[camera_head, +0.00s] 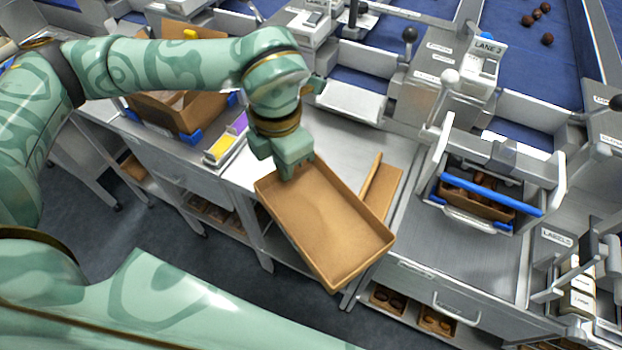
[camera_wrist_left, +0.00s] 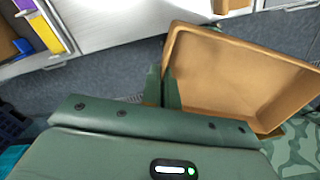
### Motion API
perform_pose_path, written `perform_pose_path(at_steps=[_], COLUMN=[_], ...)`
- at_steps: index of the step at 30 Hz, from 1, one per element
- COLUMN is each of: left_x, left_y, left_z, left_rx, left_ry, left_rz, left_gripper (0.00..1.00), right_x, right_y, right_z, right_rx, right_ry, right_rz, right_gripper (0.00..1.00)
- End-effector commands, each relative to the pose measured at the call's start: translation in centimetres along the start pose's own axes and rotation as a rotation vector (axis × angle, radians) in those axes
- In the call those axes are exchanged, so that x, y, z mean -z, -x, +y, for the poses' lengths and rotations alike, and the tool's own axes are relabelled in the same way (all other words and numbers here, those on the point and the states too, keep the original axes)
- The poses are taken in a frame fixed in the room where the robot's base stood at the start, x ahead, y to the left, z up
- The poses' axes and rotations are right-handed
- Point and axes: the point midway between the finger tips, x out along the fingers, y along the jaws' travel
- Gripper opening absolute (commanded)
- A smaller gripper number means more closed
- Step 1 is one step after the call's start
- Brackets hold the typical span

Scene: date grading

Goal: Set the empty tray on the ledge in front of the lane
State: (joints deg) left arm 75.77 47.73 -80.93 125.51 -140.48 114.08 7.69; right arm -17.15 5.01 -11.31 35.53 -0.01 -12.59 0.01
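The empty brown tray (camera_head: 325,220) is held out over the front edge of the worktop, tilted, with its open side facing up toward the head camera. My left gripper (camera_head: 290,168) is shut on the tray's wall near its upper-left corner. In the left wrist view the two fingers (camera_wrist_left: 163,90) pinch the rim of the tray (camera_wrist_left: 235,75), whose inside is bare. A pale, empty ledge (camera_head: 350,103) fronts a blue lane (camera_head: 363,78) beyond the tray; I cannot tell whether it is the task's ledge. My right gripper is out of both views.
Another brown tray (camera_head: 384,190) lies on the worktop just behind the held one, partly hidden. A date-filled tray (camera_head: 470,207) sits under a blue bar (camera_head: 490,194) at right. Yellow and purple blocks (camera_head: 219,148) and a cardboard box (camera_head: 170,115) stand at left.

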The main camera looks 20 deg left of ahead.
Motion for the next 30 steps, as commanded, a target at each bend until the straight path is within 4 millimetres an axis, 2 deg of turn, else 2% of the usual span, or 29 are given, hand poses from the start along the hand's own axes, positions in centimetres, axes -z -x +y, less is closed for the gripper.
perform_pose_path(at_steps=[3, 6, 9, 11, 19, 24, 30], left_x=[-0.2, -0.3, -0.5, -0.7, -2.7, -3.5, -3.9], left_y=[-0.2, -0.3, -0.6, -1.1, -4.7, -8.0, -9.3], left_z=[-0.2, -0.3, 0.3, 1.3, 8.6, 11.1, 12.3], left_rx=[0.001, 0.0, 0.0, 0.0, -0.001, 0.001, 0.001], left_ry=[0.256, 0.392, 0.458, 0.472, 0.474, 0.469, 0.465], left_rz=[0.001, 0.001, 0.001, 0.002, 0.004, 0.004, 0.001], left_gripper=[0.0, 0.0, 0.0, 0.0, 0.0, 0.0, 0.0], right_x=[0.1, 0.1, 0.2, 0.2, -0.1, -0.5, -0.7], right_y=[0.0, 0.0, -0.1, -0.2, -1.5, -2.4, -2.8], right_z=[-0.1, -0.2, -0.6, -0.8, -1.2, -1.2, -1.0], right_rx=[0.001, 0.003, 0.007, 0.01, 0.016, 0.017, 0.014], right_ry=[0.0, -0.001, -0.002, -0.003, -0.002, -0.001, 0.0], right_rz=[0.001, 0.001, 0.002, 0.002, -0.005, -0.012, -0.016], right_gripper=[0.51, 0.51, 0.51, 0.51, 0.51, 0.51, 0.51])
